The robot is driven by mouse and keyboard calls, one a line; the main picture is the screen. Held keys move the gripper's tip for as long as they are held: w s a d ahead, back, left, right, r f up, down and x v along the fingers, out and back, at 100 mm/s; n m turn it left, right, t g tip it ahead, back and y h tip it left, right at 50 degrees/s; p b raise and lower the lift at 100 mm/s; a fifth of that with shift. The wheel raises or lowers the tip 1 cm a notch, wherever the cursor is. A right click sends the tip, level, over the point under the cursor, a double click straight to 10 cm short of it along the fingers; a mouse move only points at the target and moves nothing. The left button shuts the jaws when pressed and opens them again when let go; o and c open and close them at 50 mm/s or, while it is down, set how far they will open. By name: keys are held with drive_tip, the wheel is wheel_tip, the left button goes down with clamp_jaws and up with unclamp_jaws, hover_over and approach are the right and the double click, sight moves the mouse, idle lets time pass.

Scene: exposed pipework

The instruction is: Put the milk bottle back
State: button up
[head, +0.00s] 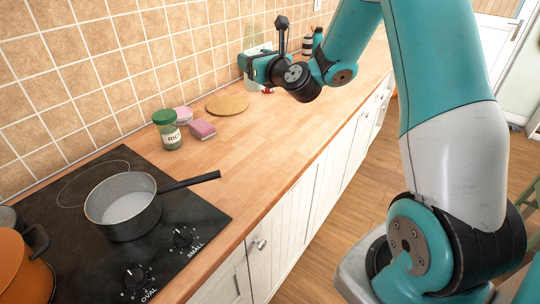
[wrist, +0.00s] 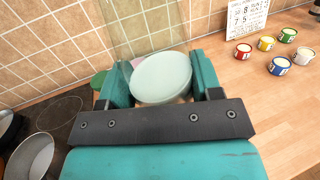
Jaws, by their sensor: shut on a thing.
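The milk bottle shows in the wrist view as a pale, whitish-green round top (wrist: 162,75) between the two teal fingers of my gripper (wrist: 160,84). My gripper is shut on it. The fingers and the gripper's dark bar hide its lower part. In the head view my gripper (head: 257,68) is over the far part of the wooden counter, near the tiled wall. There the bottle is mostly hidden by my gripper and arm. I cannot tell whether its base touches the counter.
A saucepan (head: 124,204) with pale contents stands on the black hob (head: 75,245), beside an orange pot (head: 22,270). A green-lidded rice jar (head: 168,130), a pink sponge (head: 202,129) and a round board (head: 227,105) lie nearer. Several coloured tins, one blue (wrist: 279,66), stand right of my gripper.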

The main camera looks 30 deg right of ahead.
drive_tip(key=shift+m+h, duration=0.5)
drive_tip(key=shift+h, duration=0.3)
drive_tip(key=shift+s+d+f+b, duration=0.1)
drive_tip(key=shift+d+f+b, duration=0.6)
drive_tip(key=shift+f+b, duration=2)
drive_tip(key=shift+w+d+f+b, duration=0.1)
drive_tip(key=shift+d+f+b, duration=0.85)
drive_tip(key=shift+f, duration=3.2)
drive_tip(key=shift+s+d+f+b, duration=0.1)
drive_tip(key=shift+d+f+b, duration=0.4)
drive_tip(key=shift+f+b, duration=2.3)
drive_tip(key=shift+f+p, duration=0.6)
drive_tip(key=shift+f, duration=0.1)
drive_tip(key=shift+f, duration=0.1)
drive_tip(key=o, duration=1.2)
